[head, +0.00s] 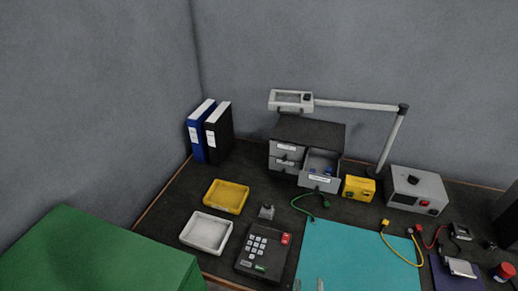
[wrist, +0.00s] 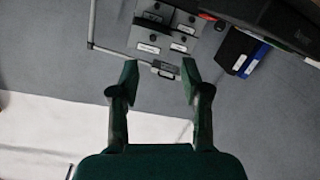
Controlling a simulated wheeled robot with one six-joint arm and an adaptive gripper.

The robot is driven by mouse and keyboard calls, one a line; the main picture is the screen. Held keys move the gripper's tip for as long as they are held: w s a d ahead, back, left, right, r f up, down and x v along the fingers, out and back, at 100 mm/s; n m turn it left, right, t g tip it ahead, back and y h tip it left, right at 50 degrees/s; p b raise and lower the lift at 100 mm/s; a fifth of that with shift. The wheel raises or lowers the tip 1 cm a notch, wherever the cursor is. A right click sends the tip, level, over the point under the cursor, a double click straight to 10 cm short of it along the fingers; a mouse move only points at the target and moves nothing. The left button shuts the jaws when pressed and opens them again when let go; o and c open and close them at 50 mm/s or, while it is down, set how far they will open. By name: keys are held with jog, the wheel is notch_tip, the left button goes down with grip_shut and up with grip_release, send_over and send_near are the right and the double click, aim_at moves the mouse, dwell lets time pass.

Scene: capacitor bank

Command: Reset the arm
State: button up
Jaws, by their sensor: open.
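My gripper (wrist: 157,78) shows in the wrist view with its two dark green fingers wide apart. The space between the fingertips is empty, and the gripper touches nothing that I can see. Two small pale tips at the bottom edge of the head view, over the teal mat (head: 350,257), may be its fingers; I cannot tell. The rest of the arm is out of the head view. The wrist view looks toward the grey wall, with the drawer cabinet (wrist: 166,32) beyond the fingertips, turned upside down.
The drawer cabinet (head: 310,133) has one drawer pulled out, under a lamp (head: 355,105). Binders (head: 218,133), a yellow tray (head: 226,197), a white tray (head: 206,233), a keypad device (head: 263,252), a yellow box (head: 358,188) and a grey instrument (head: 417,187) crowd the bench.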

jog(key=s+d+f+n+g+y, duration=0.1)
jog(key=s+d+f+y, duration=0.1)
jog(key=s, duration=0.5)
jog(key=s+d+f+n+g+y, duration=0.1)
jog(key=s+d+f+g+y, duration=0.15)
jog(key=s, duration=0.55)
jog(key=s+d+r+m+t, duration=0.1)
jog(key=s+r+m+t, duration=0.1)
jog(key=s+r, duration=0.8)
jog(key=shift+s+d+r+m+h, duration=0.25)
jog(key=shift+s+m+h, duration=0.2)
jog(key=shift+s+m, duration=0.55)
